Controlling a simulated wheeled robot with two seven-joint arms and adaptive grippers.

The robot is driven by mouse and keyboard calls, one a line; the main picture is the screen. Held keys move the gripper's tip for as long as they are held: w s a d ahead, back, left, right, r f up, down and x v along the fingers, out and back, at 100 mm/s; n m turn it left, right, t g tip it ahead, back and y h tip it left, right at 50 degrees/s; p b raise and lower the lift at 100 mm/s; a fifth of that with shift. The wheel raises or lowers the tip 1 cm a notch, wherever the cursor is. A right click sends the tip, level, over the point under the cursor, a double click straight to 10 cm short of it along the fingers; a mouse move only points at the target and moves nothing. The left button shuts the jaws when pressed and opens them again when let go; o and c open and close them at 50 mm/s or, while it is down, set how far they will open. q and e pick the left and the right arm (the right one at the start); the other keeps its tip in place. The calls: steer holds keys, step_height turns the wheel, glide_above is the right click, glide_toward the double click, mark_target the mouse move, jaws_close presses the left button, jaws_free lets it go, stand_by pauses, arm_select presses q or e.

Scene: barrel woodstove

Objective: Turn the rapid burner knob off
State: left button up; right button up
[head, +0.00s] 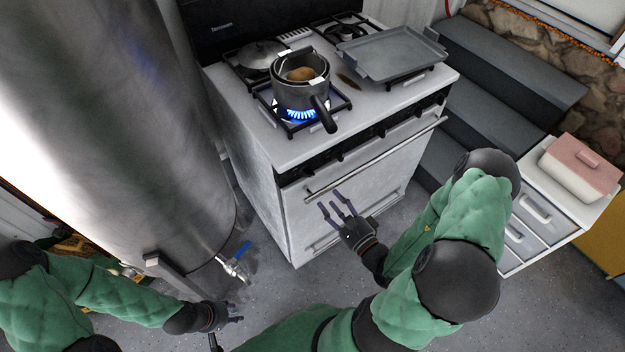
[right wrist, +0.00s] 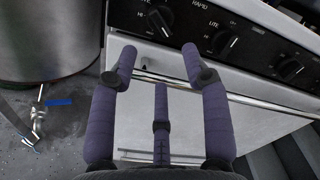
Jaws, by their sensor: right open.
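The stove (head: 300,145) has a black control panel (head: 335,153) with several dark knobs along its front edge. In the right wrist view, a knob (right wrist: 160,20) is just beyond my fingertips, with the label "RAPID" to its upper right. Its pointer is slanted, not in line with the panel. A blue flame (head: 303,112) burns under a pot (head: 300,95). My right gripper (head: 336,208) is open and empty in front of the oven door, below the panel; it also shows in the right wrist view (right wrist: 160,58). My left gripper (head: 236,312) is low over the floor, far from the knobs.
The oven door handle (head: 375,160) runs across below the knobs, close to my right fingers. The pot handle (head: 323,115) juts out towards the front. A large metal tank (head: 120,120) stands left of the stove. A cabinet (head: 535,225) stands at right. Grey steps (head: 480,100) lie behind it.

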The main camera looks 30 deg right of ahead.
mark_target(307, 172)
steer(key=shift+w+a+b, duration=0.15)
steer(key=shift+w+b, duration=0.2)
steer(key=shift+w, duration=1.35)
steer(key=shift+w+a+b, duration=0.2)
steer(key=shift+w+b, duration=0.1)
steer(key=shift+w, duration=1.35)
steer(key=shift+w+a+b, duration=0.15)
steer(key=shift+w+b, duration=0.2)
steer(key=shift+w, duration=1.35)
jaws_close()
